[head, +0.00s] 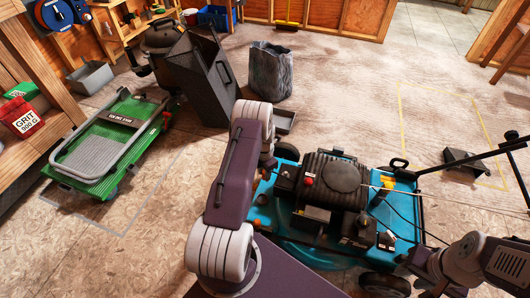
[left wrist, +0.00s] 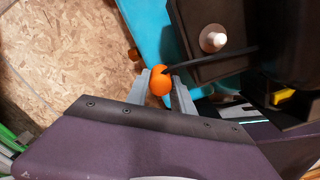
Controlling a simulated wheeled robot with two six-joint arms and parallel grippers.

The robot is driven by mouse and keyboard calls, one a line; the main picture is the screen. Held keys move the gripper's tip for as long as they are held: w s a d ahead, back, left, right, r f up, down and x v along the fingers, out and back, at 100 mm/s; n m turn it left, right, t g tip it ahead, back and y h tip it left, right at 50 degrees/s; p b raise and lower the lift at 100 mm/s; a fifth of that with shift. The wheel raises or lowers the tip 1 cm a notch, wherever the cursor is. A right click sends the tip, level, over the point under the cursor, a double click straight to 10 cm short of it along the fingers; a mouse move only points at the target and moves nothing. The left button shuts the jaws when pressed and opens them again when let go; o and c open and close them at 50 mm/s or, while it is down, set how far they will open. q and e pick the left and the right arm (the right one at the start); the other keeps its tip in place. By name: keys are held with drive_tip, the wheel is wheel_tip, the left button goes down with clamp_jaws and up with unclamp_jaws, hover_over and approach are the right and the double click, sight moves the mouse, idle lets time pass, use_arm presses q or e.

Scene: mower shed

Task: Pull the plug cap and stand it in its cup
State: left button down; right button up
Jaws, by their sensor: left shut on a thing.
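The orange plug cap (left wrist: 160,82) is held between the two fingers of my left gripper (left wrist: 161,90) in the left wrist view. A black lead (left wrist: 208,57) runs from the cap to the right. The white spark plug (left wrist: 213,38) stands bare on the dark engine, apart from the cap. In the head view my left arm reaches to the left side of the teal mower (head: 290,245); its fingers are mostly hidden behind the arm. My right arm comes in at the lower right, and its fingers are not clear. I cannot make out the cup for certain.
The black engine (head: 335,180) sits on the mower deck. A dark grass box (head: 205,80), a grey sack (head: 271,70) and a green cart (head: 110,145) stand behind and to the left. Floor beyond the mower is mostly clear, with a black part (head: 465,165) at right.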

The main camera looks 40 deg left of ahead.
use_arm(q)
drive_tip(key=s+d+f, duration=0.1)
drive_tip(key=s+f, duration=0.3)
drive_tip(key=shift+s+d+f, duration=0.35)
drive_tip(key=shift+f, duration=0.05)
use_arm(e)
drive_tip(key=shift+s+a+f, duration=0.15)
drive_tip(key=shift+s+a, duration=0.05)
drive_tip(key=shift+a, duration=0.15)
